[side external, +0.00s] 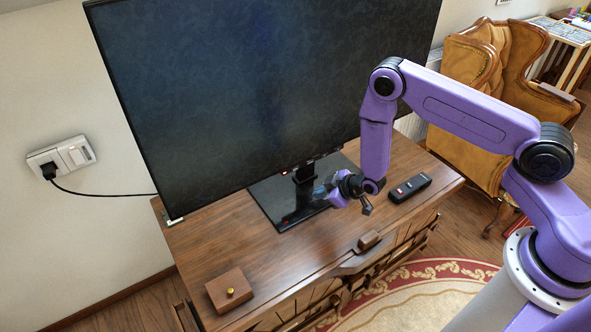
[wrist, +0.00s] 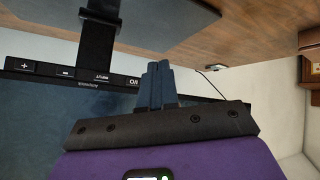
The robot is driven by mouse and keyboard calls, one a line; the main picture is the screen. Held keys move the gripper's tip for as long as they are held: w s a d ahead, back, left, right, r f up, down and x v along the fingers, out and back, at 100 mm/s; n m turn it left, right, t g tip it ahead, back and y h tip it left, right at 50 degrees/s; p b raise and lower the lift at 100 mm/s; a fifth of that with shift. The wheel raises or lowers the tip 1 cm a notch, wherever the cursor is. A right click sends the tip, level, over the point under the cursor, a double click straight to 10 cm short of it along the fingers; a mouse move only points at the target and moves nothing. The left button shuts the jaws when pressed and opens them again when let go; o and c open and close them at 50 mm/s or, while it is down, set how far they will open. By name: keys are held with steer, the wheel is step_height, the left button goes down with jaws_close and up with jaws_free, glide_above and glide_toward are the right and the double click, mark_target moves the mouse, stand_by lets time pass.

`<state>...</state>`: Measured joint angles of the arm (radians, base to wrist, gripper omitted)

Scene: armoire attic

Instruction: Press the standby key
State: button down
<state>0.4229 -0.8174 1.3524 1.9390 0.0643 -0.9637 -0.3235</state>
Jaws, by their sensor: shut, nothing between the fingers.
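A large dark monitor (side external: 260,90) stands on the wooden cabinet. In the wrist view, a row of black keys lies along its lower bezel: a plus key (wrist: 25,66), a minus key (wrist: 66,72), a key with small lettering (wrist: 103,77), and an O/I key (wrist: 134,82), which looks like the standby key. My gripper (side external: 322,190) is below the monitor's lower edge, near its stand. In the wrist view my gripper (wrist: 157,66) has its fingers together and empty, just right of the O/I key. I cannot tell whether they touch the bezel.
The monitor's black stand base (side external: 280,205) rests on the cabinet top (side external: 225,245). A black remote (side external: 410,188) lies to the right. A wooden box with a brass knob (side external: 229,290) sits front left. A cable runs from a wall socket (side external: 62,158).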

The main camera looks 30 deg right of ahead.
mark_target(295, 169)
steer(key=shift+d+f, duration=0.15)
steer(key=shift+w, duration=0.15)
steer(key=w, duration=0.8)
steer(key=shift+w, duration=0.25)
steer(key=shift+w, duration=0.2)
stand_by(2.0)
steer(key=shift+w, duration=0.25)
steer(key=shift+w, duration=0.35)
stand_by(0.9)
steer(key=shift+s, duration=0.8)
